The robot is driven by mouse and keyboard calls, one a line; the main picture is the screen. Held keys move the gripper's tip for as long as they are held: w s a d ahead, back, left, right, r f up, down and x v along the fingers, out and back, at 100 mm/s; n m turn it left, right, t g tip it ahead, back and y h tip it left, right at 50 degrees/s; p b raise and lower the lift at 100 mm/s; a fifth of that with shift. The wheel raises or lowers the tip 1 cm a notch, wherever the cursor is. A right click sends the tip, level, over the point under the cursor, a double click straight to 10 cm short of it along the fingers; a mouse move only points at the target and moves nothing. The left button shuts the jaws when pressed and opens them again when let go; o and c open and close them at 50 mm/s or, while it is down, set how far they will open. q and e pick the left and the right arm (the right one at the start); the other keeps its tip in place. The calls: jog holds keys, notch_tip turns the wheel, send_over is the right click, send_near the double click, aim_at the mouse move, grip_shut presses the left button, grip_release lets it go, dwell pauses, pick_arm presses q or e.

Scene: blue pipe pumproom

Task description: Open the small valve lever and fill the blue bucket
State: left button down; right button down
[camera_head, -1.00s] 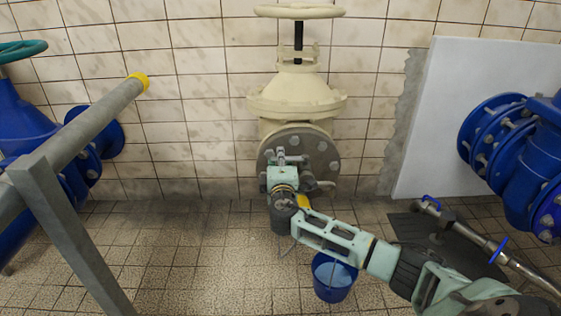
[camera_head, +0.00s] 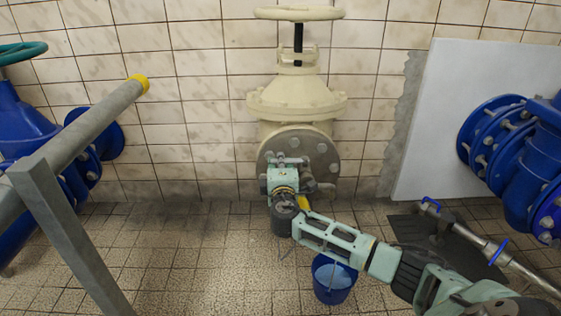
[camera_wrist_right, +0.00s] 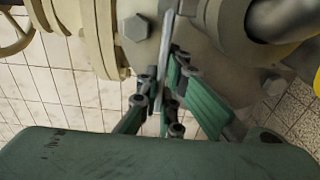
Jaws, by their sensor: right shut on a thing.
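My right gripper (camera_head: 286,161) is at the round grey flange of the cream valve, in front of its bolts. In the right wrist view my right gripper's fingers (camera_wrist_right: 161,98) are shut on a thin grey metal lever (camera_wrist_right: 166,50), which stands nearly upright between them. In the head view the gripper hides most of the lever. The blue bucket (camera_head: 333,292) stands upright on the floor, below and right of the gripper, with a light blue inside. Whether it holds water I cannot tell. My left gripper is out of view.
The cream valve (camera_head: 297,98) with its handwheel stands against the tiled wall. Blue pipework (camera_head: 512,150) is at the right, and a grey rail (camera_head: 95,120) with a yellow cap is at the left. A metal pipe (camera_head: 470,238) lies low at the right.

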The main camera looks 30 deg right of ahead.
jog(key=s+n+t+y, duration=0.1)
jog(key=y, duration=0.1)
jog(key=n+t+y, duration=0.1)
jog(key=n+y, duration=0.1)
jog(key=shift+s+a, duration=0.4)
jog(key=c, duration=1.9)
grip_release()
jog(key=v, duration=1.2)
